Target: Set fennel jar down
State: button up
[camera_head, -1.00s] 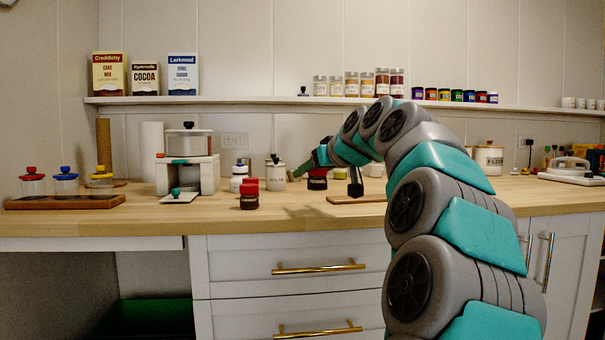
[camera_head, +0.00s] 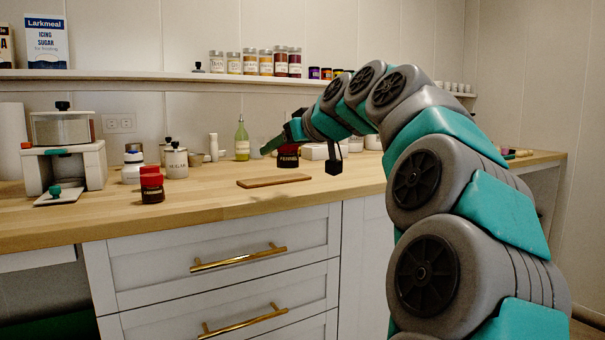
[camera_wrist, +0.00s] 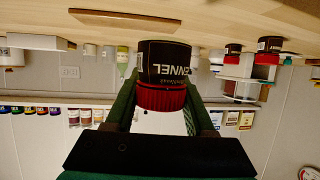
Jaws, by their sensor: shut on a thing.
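The fennel jar has a red lid and a dark label. In the head view the fennel jar (camera_head: 288,157) hangs from my gripper (camera_head: 284,141) over the counter, behind and slightly right of a flat wooden board. The wrist view, upside down, shows the fennel jar (camera_wrist: 165,63) with my gripper (camera_wrist: 163,97) shut around its red lid. The jar is roughly upright; the gap beneath it is hard to judge. The wooden board (camera_head: 273,181) lies bare on the counter; it also shows in the wrist view (camera_wrist: 128,18).
Another red-lidded jar (camera_head: 152,186) stands on the counter to the left, near a sugar canister (camera_head: 176,162) and a white stand (camera_head: 66,166). A green bottle (camera_head: 242,139) stands behind. A shelf (camera_head: 180,81) carries spice jars.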

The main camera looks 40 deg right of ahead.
jog(key=w+d, duration=0.2)
jog(key=w, duration=0.2)
jog(key=w+d+f+p, duration=0.1)
jog(key=w+d, duration=0.2)
jog(key=w, duration=0.2)
jog(key=w+d, duration=0.2)
jog(key=w, duration=0.2)
jog(key=shift+w+d+f+p, duration=0.15)
jog(key=shift+w+d+p, duration=0.05)
jog(key=shift+p, duration=0.15)
jog(key=shift+w, duration=0.1)
jog(key=shift+w+d+f, duration=0.1)
jog(key=shift+w+d, duration=0.05)
jog(key=shift+f, duration=1.7)
jog(key=shift+f, duration=0.1)
jog(key=shift+f+b, duration=0.15)
jog(key=shift+b, duration=0.2)
jog(key=o, duration=1.3)
jog(key=shift+r, duration=0.2)
